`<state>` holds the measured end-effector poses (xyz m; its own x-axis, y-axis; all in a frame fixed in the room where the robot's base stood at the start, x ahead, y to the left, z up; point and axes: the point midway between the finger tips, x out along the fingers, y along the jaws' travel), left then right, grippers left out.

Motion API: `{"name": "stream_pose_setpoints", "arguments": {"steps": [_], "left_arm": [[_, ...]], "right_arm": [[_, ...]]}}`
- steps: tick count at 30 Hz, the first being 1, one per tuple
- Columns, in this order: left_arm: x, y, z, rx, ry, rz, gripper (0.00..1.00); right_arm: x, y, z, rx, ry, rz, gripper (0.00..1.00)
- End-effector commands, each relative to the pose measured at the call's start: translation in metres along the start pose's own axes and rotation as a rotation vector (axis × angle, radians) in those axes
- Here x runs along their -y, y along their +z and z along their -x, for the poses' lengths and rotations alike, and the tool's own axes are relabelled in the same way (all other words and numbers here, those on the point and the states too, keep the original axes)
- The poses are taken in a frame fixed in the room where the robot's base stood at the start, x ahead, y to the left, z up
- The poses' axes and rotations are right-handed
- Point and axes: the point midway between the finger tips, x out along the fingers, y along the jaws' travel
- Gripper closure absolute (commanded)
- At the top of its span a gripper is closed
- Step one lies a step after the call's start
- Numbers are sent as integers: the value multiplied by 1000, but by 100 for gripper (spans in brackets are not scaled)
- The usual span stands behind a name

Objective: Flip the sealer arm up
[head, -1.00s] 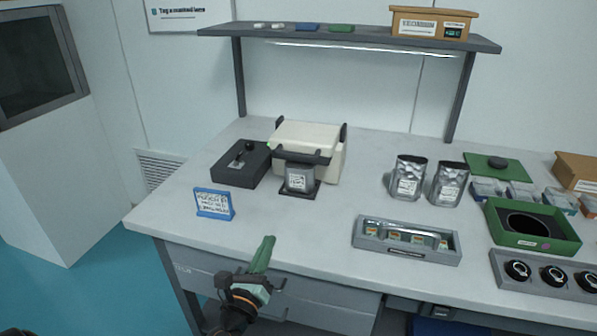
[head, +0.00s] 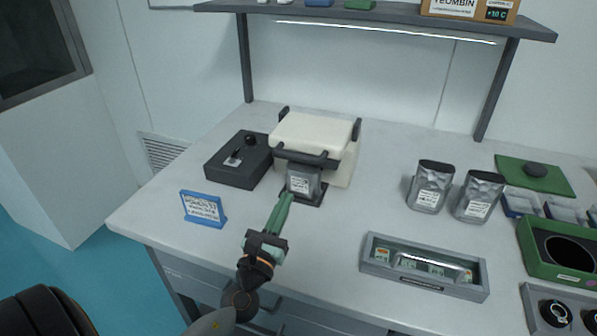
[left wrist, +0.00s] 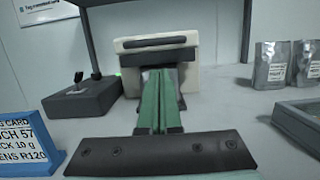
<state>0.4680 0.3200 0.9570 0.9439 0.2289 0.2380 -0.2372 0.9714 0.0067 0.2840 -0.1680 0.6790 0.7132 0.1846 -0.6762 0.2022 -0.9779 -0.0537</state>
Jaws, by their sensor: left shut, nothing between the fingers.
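The sealer (head: 318,135) is a cream box at the back left of the table. Its dark arm bar (head: 306,158) runs across its front, just above a silver pouch (head: 303,181) standing on a dark plate. The bar also shows in the left wrist view (left wrist: 153,42). My left gripper (head: 287,195) has green fingers, shut and empty, just in front of the pouch and below the bar. In the left wrist view the fingers (left wrist: 160,75) point at the sealer and hide most of the pouch. I cannot tell whether they touch it. My right gripper is not in view.
A dark box with a black-knobbed lever (head: 238,160) stands left of the sealer. A blue card stand (head: 203,208) is at the front left. Two silver pouches (head: 431,186) and a grey tray (head: 424,268) are to the right. A shelf (head: 380,18) hangs above.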

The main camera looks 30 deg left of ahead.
Motion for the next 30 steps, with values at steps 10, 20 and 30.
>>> {"name": "stream_pose_setpoints", "arguments": {"steps": [10,20,30], "left_arm": [[0,3,-43,3,2,2,100],[0,1,-90,1,0,2,100],[0,0,-100,0,0,1,100]], "right_arm": [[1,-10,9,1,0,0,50],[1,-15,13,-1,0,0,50],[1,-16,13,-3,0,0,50]]}}
